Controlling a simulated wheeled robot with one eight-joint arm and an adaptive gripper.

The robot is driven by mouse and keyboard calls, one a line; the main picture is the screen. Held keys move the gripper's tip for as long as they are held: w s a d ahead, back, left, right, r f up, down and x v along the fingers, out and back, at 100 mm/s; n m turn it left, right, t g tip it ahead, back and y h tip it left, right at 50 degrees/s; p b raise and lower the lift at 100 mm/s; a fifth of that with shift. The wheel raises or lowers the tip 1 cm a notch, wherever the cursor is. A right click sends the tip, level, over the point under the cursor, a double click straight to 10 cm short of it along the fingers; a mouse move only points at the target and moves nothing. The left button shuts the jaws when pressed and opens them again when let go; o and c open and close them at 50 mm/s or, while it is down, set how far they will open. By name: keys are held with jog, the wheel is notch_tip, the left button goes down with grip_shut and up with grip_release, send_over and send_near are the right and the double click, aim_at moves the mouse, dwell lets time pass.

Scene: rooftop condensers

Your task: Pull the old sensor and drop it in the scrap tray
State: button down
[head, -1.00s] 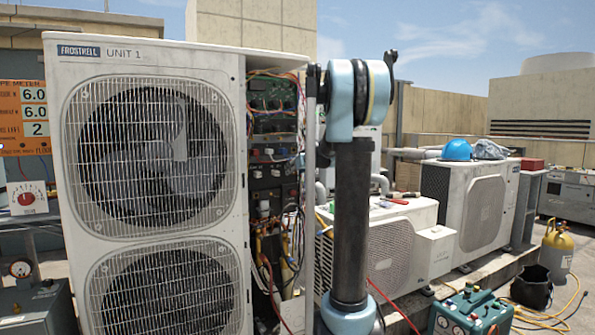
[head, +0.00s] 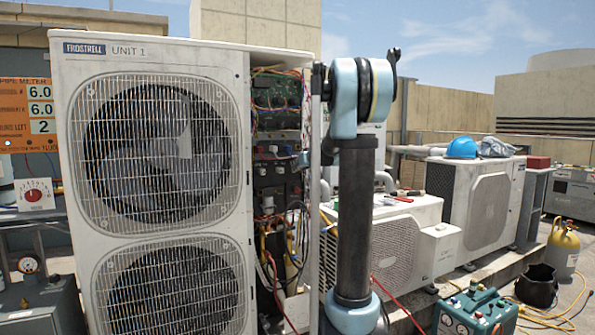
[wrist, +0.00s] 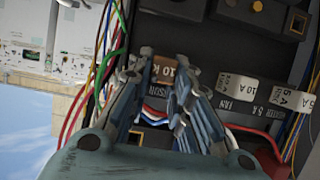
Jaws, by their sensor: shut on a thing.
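The old sensor appears as a small brown block (wrist: 163,70) marked "10 K" in the wrist view, at a partly hidden label strip inside the open electrical bay. My gripper (wrist: 163,88) has its two blue-grey fingers closed on either side of this block. The fingers hide its lower sides, and I cannot tell whether it still sits in its socket. In the head view the bay (head: 277,165) is open on the right side of the Unit 1 condenser (head: 250,75), and my arm hides part of it. I cannot make out a scrap tray in either view.
Coloured wires (wrist: 103,65) run beside my gripper, and a white fuse block marked 10 A (wrist: 237,87) sits to its right. A lower condenser (head: 390,245) with tools on top, a teal pump (head: 475,312) and a black bucket (head: 535,287) stand to the right.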

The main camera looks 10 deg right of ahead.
jog(key=shift+s+d, duration=0.2)
jog(key=shift+s, duration=0.5)
jog(key=shift+s+d, duration=0.25)
jog(key=shift+s, duration=0.4)
jog(key=shift+s+d, duration=0.2)
jog(key=shift+s, duration=0.5)
dwell(0.5)
jog(key=shift+s+d, duration=0.3)
jog(key=shift+s, duration=0.6)
jog(key=shift+s+d, duration=0.25)
jog(key=shift+s, duration=0.6)
